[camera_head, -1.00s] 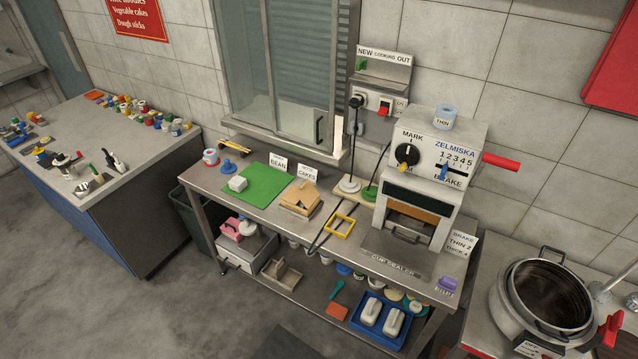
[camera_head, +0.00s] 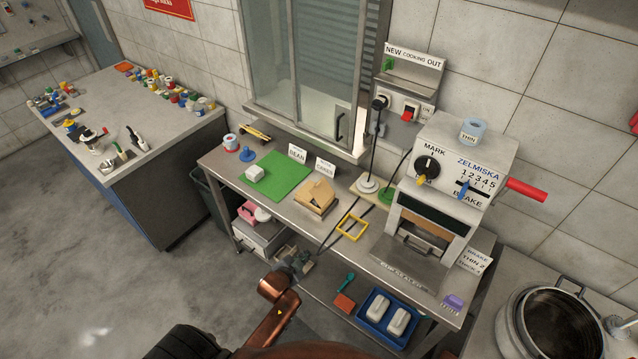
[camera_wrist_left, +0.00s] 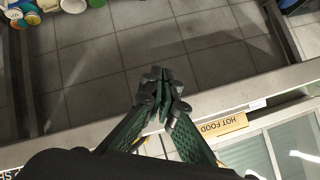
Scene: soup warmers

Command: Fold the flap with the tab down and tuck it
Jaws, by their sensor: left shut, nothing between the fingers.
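The box cannot be made out in that view. My right gripper is not in view.
A green mat (camera_head: 279,175) with a white block (camera_head: 255,173) lies left of the box. A yellow frame (camera_head: 352,227) lies to its right, near a large sealing machine (camera_head: 455,160). A blue tray (camera_head: 387,318) is on the lower shelf. A pot (camera_head: 556,318) stands at right.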

